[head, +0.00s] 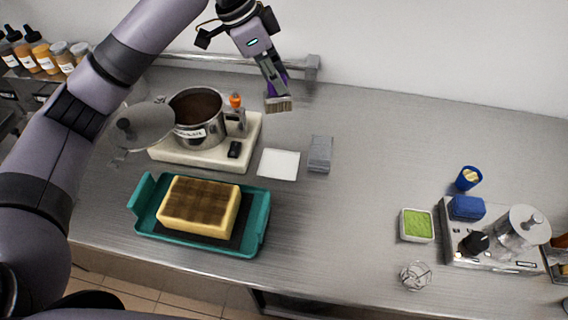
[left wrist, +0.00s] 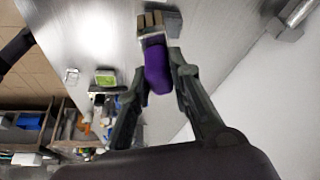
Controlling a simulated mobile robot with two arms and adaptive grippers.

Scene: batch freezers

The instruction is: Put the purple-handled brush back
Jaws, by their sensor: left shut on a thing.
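The purple-handled brush is in my left gripper (head: 272,78), which is shut on its handle high over the back of the counter. In the head view the brush's bristles (head: 279,105) point down, above the counter near the wall rail. In the left wrist view the purple handle (left wrist: 158,78) sits between the two fingers (left wrist: 157,75), with the bristle end beyond it. A grey block (head: 320,154) with a slot-like look stands on the counter below and to the right of the brush. My right gripper is not in view.
A white base (head: 252,150) with a steel pot (head: 199,118) stands left of a white square (head: 279,164). A teal tray (head: 258,225) holds a yellow block (head: 199,204). A green-topped tub (head: 417,225) and blue cup (head: 468,178) are at right. The middle counter is clear.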

